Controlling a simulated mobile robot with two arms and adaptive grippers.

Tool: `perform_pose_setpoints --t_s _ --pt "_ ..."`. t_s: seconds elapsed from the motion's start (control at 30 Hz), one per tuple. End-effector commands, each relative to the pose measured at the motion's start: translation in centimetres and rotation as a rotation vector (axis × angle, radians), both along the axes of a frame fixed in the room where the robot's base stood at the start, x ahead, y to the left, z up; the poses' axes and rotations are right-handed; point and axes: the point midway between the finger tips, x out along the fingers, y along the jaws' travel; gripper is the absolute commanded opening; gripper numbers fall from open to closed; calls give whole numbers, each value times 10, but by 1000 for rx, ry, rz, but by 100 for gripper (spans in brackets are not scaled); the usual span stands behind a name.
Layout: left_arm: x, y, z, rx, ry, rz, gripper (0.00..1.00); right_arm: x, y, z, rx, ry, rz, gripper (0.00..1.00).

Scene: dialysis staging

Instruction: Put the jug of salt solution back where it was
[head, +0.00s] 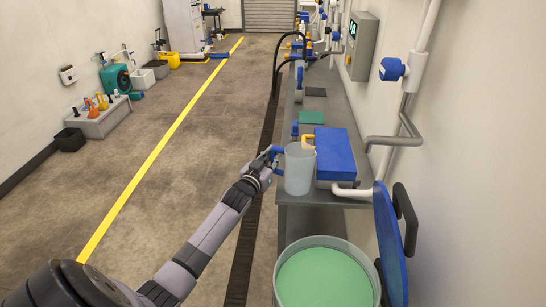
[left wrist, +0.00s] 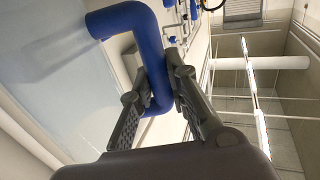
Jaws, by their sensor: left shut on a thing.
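The jug (head: 299,172) is a translucent, pale cylinder with a blue handle on its left side. It is upright at the near end of the grey bench (head: 296,215); I cannot tell whether its base touches the bench top. My left gripper (head: 272,157) is shut on the handle. In the left wrist view the blue handle (left wrist: 151,50) passes between the two fingers (left wrist: 158,92), and the pale jug wall (left wrist: 50,100) fills the left side. My right gripper is not in view.
A green mat (head: 311,117) and a dark mat (head: 315,91) lie farther along the bench. A tub of green liquid (head: 325,278) and a blue disc (head: 389,245) are nearer.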

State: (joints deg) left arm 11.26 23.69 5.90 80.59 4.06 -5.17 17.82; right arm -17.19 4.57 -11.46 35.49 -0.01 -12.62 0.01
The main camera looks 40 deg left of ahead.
Motion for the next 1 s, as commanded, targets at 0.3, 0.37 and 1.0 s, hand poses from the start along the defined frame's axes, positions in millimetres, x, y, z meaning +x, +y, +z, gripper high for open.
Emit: perform_pose_setpoints --t_s 0.3,0.37,1.0 --pt "0 0 -2 0 -3 -1 0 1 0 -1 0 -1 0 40" --pt "0 0 -4 0 -3 -1 0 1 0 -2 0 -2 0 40" --pt "0 0 -3 -1 -1 -1 36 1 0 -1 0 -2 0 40"
